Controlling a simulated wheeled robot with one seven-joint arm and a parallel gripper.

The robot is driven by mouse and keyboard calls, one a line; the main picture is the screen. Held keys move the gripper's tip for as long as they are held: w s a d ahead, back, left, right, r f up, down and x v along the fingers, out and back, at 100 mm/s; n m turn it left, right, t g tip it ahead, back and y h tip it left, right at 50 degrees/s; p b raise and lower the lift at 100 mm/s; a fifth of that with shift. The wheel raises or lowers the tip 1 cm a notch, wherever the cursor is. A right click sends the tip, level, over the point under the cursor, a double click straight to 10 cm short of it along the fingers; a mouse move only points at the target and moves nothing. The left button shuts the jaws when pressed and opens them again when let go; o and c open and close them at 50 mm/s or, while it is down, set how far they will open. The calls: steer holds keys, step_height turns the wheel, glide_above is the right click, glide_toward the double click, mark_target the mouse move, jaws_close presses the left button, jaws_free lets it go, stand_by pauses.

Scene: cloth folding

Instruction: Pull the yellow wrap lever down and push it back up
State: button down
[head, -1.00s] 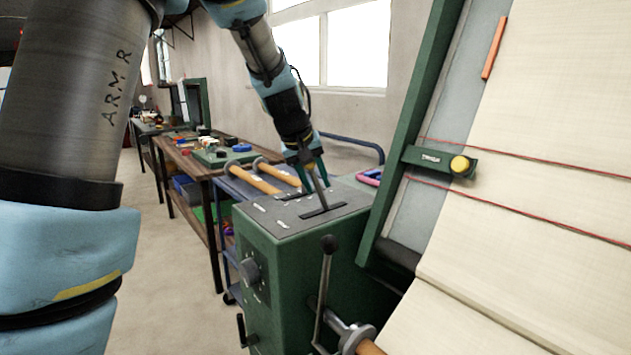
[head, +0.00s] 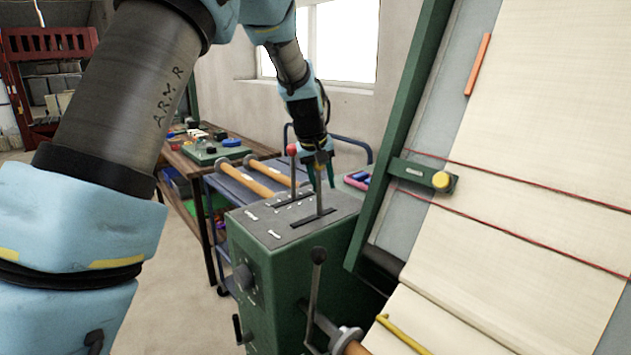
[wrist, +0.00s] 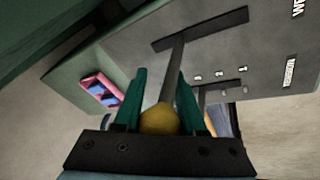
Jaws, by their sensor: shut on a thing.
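The yellow wrap lever rises from a slot (head: 313,217) in the top of a green machine box (head: 265,285). Its thin grey shaft (head: 319,196) stands nearly upright in the head view. My gripper (head: 318,168), with green fingers, is shut around the top of this lever. In the wrist view, the lever's yellow knob (wrist: 158,120) sits between the finger bases of my gripper (wrist: 160,74), and the shaft (wrist: 172,72) runs out between the fingers to the slot. In the head view the fingers partly hide the knob.
A second lever with a red knob (head: 291,149) stands close to the left of my gripper. A crank handle (head: 318,256) stands at the box's front. A sloped frame with cream cloth (head: 545,170) is at the right. A blue cart (head: 222,180) stands behind.

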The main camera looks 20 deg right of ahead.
steer(key=shift+d+f, duration=0.2)
steer(key=shift+d, duration=0.25)
steer(key=shift+s+f, duration=0.3)
stand_by(0.7)
steer(key=c, duration=0.6)
jaws_free()
steer(key=shift+r, duration=0.1)
steer(key=shift+o, duration=0.2)
steer(key=shift+w+r, duration=0.1)
steer(key=shift+w, duration=0.05)
steer(key=shift+r, duration=0.35)
steer(key=b+v, duration=0.2)
steer(key=v, duration=0.8)
steer(key=shift+b, duration=0.3)
steer(key=shift+a, duration=0.1)
